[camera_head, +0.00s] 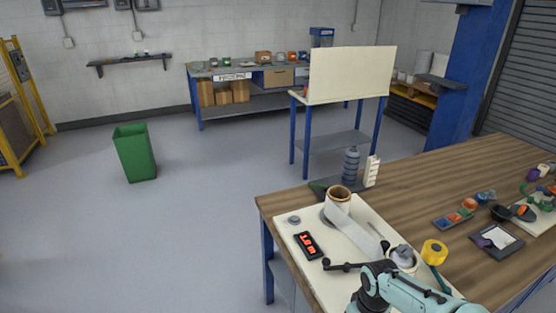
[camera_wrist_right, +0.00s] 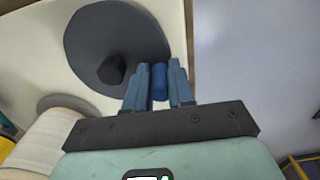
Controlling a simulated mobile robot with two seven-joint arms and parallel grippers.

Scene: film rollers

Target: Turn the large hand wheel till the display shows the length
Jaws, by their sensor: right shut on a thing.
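The large hand wheel (camera_wrist_right: 110,45) is a dark grey disc with a black hub in the right wrist view. A blue handle (camera_wrist_right: 159,82) stands at its edge, and my right gripper (camera_wrist_right: 159,78) is shut around it. In the head view my right arm comes in at the bottom right and hides the wheel and fingertips. The display (camera_head: 308,245) is a black box with lit red digits, too small to read surely. A film roll (camera_head: 338,206) stands on the pale board (camera_head: 290,238), with a film strip running to a second roll (camera_head: 402,260). My left gripper is not in view.
A yellow tape roll (camera_head: 434,251), a tray of small parts (camera_head: 454,218) and a dark tray with a paper (camera_head: 497,237) lie right of the board on the wooden table (camera_head: 420,180). A green bin (camera_head: 135,152) stands on the open floor at the left.

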